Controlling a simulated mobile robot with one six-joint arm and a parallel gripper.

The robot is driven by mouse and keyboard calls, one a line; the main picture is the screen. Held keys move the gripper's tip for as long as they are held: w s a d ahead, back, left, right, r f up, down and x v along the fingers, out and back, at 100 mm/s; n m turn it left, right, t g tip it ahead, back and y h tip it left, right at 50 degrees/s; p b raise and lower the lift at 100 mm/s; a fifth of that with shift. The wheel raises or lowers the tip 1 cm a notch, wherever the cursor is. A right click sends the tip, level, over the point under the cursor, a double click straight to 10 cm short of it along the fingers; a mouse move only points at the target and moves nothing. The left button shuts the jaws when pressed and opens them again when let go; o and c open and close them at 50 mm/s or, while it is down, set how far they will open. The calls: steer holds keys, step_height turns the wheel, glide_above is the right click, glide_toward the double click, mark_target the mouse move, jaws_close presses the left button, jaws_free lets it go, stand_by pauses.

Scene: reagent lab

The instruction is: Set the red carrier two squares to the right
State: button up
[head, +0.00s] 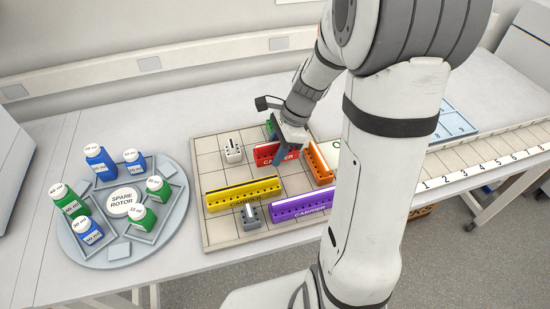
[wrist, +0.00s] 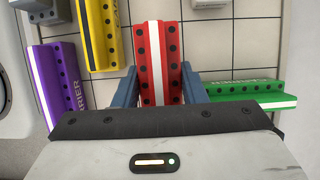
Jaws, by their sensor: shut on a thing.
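The red carrier (head: 264,154) is on the gridded board (head: 215,238), behind the yellow carrier and left of the orange carrier. My gripper (head: 286,143) is over it from above, partly covering its right part. In the wrist view the red carrier (wrist: 158,62) sits between the two blue-grey fingers of my gripper (wrist: 159,92), which are shut on it. I cannot tell whether its underside touches the board.
The orange carrier (head: 319,162) stands close right of the red one. The green carrier (wrist: 250,95) is behind it. The yellow (head: 243,193) and purple (head: 300,206) carriers, a white block (head: 232,151) and a grey block (head: 250,215) share the board. A spare rotor (head: 124,203) with bottles stands left.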

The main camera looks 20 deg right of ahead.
steer(key=shift+s+f, duration=0.1)
steer(key=shift+f, duration=1.75)
steer(key=shift+f, duration=0.2)
steer(key=o, duration=1)
steer(key=shift+o, duration=0.2)
steer(key=shift+r, duration=0.1)
